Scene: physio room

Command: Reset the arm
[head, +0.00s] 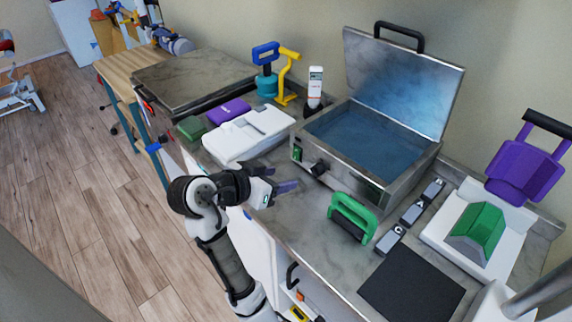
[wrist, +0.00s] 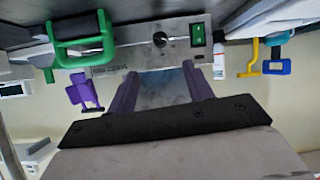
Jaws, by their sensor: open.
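My gripper (head: 286,188) is at the front edge of the counter in the head view, in front of the open metal bath. Its two purple fingers are apart and nothing shows between them. In the wrist view my gripper (wrist: 165,88) points toward the bath's front panel, with its fingers spread at the middle of the picture. My white and black arm reaches up from the bottom of the head view. I cannot tell the exact gap between the fingers and the counter.
The metal bath (head: 405,168) stands open with blue inside. A green-handled tool (head: 353,212), a black mat (head: 411,284) and a white tray (head: 432,232) are to the right. A white towel-like block (head: 225,142), purple block (head: 229,110) and bottle (head: 315,88) are behind left.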

